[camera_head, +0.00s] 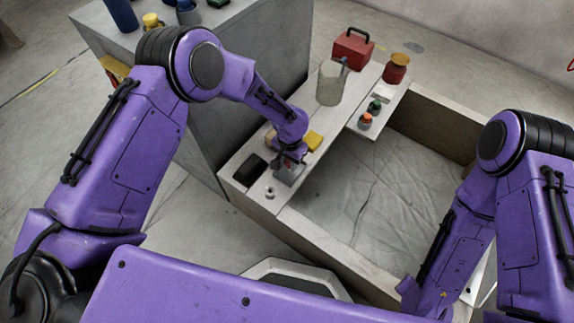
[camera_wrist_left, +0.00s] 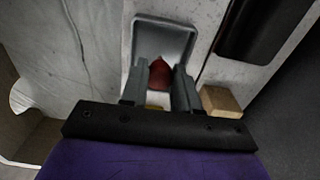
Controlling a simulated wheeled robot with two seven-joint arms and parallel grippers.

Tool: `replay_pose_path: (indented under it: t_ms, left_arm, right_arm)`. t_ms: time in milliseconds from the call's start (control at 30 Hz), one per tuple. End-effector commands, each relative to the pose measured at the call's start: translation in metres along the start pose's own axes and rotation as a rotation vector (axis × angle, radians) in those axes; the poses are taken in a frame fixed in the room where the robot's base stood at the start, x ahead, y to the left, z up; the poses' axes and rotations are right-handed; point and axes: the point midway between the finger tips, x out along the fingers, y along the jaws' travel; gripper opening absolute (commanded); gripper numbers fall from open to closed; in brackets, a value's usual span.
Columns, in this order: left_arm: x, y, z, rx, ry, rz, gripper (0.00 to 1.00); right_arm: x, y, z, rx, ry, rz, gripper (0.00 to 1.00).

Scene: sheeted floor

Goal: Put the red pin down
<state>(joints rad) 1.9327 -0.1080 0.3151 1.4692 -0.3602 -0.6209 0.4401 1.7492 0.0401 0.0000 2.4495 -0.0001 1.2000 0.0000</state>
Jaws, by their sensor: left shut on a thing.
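My left gripper (camera_head: 288,158) is low over the near part of the white bench top, at a small grey tray (camera_head: 286,177). The left wrist view shows the gripper's two fingers (camera_wrist_left: 158,88) closed on the red pin (camera_wrist_left: 160,72). I cannot tell whether the pin touches the tray floor. In the head view the pin is mostly hidden by the gripper. My right arm comes down at the right edge, and its gripper is out of sight.
A black box (camera_head: 250,168), a small metal nut (camera_head: 269,192) and a yellow block (camera_head: 313,140) are close around the tray. A glass beaker (camera_head: 331,84), red toolbox (camera_head: 352,49), red jar (camera_head: 396,69) and small bottles (camera_head: 365,121) stand farther back. The sheeted recess (camera_head: 370,195) is empty.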

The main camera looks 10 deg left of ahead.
Motion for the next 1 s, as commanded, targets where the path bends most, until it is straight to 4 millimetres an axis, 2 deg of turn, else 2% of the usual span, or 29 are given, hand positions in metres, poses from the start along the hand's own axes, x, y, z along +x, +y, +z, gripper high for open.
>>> replay_pose_path:
  t_ms: [333,367,400,433,667,767,867,1000]
  left_arm:
    - [0.004,0.001,-0.001,0.002,0.002,0.000,0.00]
    - [0.003,0.001,-0.001,0.002,0.002,0.000,0.40]
    - [0.003,0.001,-0.001,0.001,0.002,0.000,0.53]
    - [0.003,0.001,-0.001,0.001,0.002,0.000,0.56]
    - [0.003,-0.001,0.000,-0.001,0.002,0.000,0.56]
    - [-0.004,-0.001,-0.001,-0.002,0.003,-0.001,0.56]
    - [-0.023,-0.001,-0.001,0.000,0.005,-0.002,0.56]
    - [-0.061,-0.001,-0.001,-0.002,0.005,-0.002,0.56]
  right_arm:
    - [0.002,0.000,0.001,0.000,0.000,0.000,0.00]
    - [0.002,0.000,0.001,0.000,0.000,0.000,0.00]
    - [0.001,0.000,0.001,0.000,0.000,0.000,0.00]
    - [0.001,0.000,0.000,0.000,0.000,0.000,0.00]
    - [0.001,0.000,0.000,0.000,0.000,0.000,0.00]
    - [-0.002,0.000,-0.001,0.000,0.000,0.000,0.00]
    - [-0.008,0.001,-0.004,0.000,0.000,0.000,0.00]
    - [-0.020,0.002,-0.008,0.000,0.000,0.000,0.00]
